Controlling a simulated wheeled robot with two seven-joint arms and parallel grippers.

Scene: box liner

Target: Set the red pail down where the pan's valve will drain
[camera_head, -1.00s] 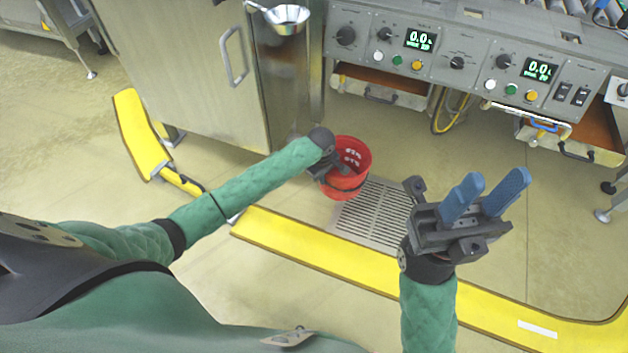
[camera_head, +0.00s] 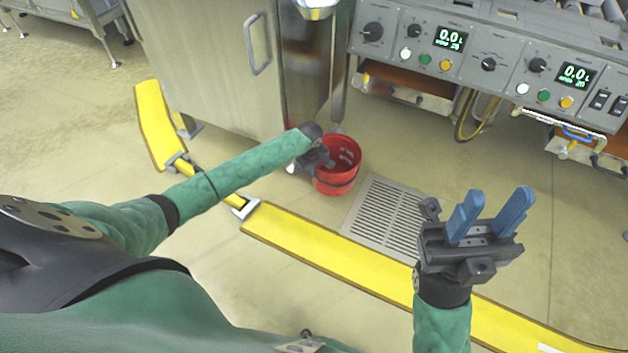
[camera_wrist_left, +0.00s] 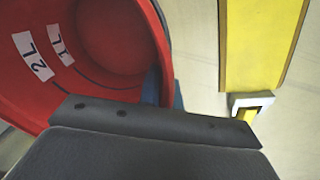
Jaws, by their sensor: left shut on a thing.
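The red pail (camera_head: 349,174) is close to the lower corner of the steel cabinet, left of the floor grate. My left gripper (camera_head: 322,162) is shut on the pail's near left rim. In the left wrist view the pail (camera_wrist_left: 100,88) fills the upper left, its inside marked "1L" and "2L" and looking empty. A blue finger shows at its wall. I cannot tell whether its base touches the floor. My right gripper (camera_head: 500,192) is open and empty, with its blue fingers apart. I cannot make out the pan's valve.
A steel cabinet (camera_head: 215,70) stands behind the pail, with a metal bowl (camera_head: 316,9) at its top right. A control console (camera_head: 490,65) with drawers is at the upper right. A yellow floor barrier (camera_head: 320,255) runs in front of the grate (camera_head: 385,217). Floor right of the grate is clear.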

